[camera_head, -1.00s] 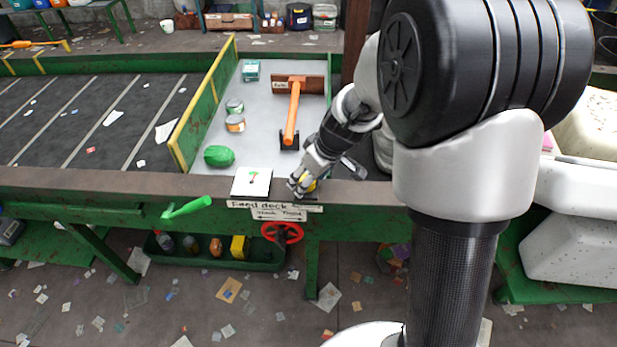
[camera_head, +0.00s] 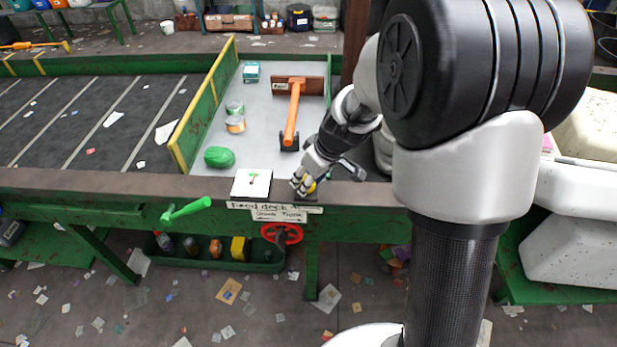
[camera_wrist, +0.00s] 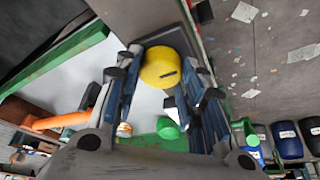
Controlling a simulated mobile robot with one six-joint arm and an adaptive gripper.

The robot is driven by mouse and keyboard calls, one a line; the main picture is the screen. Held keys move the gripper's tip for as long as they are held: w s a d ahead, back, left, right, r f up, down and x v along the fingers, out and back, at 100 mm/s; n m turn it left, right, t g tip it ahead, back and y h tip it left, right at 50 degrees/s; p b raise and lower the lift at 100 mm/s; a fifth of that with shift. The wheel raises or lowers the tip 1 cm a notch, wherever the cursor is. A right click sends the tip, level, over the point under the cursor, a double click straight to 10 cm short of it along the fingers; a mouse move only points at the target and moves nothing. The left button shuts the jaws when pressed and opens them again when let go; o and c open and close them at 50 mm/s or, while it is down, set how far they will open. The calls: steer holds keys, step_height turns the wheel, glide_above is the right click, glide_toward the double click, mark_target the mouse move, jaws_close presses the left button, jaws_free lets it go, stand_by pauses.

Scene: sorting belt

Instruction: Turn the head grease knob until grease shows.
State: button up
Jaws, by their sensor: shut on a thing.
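The grease knob is a round yellow cap (camera_wrist: 160,68) with a dark slot mark near its edge. In the wrist view it sits between the two fingers of my gripper (camera_wrist: 165,85), on a dark base at the deck's rim. My gripper is shut on it. In the head view my gripper (camera_head: 305,186) reaches down at the front rim of the feed deck, and only a small bit of the yellow knob (camera_head: 312,187) shows beside the fingers. I see no grease around the knob, though the fingers hide part of it.
An orange-handled mallet (camera_head: 293,115) and cans (camera_head: 235,124) lie behind. A green lever (camera_head: 187,208) and red handwheel (camera_head: 282,233) stick out in front, below the rim.

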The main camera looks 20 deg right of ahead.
steer(key=shift+m, duration=0.3)
steer(key=shift+s+a+r+m+h+p, duration=0.15)
steer(key=shift+m+h+p, duration=0.35)
steer(key=shift+m+p, duration=0.5)
steer(key=m+p, duration=0.1)
steer(key=p, duration=0.2)
steer(key=shift+r+m+h, duration=0.1)
steer(key=shift+m+h, duration=0.3)
steer(key=m+p, duration=0.2)
steer(key=p, duration=0.8)
steer(key=shift+r+h, duration=0.2)
steer(key=shift+h, duration=0.2)
steer(key=m+p, duration=0.1)
steer(key=p, duration=0.3)
steer(key=shift+a+f+m+h, duration=0.1)
steer(key=shift+f+m+h, duration=0.05)
steer(key=shift+m+h, duration=0.2)
steer(key=m+p, duration=0.1)
steer(key=p, duration=0.1)
steer(key=shift+f+p, duration=0.1)
steer(key=shift+p, duration=0.25)
steer(key=shift+f+m+h+p, duration=0.15)
steer(key=shift+m+h+p, duration=0.15)
steer(key=shift+p, duration=0.25)
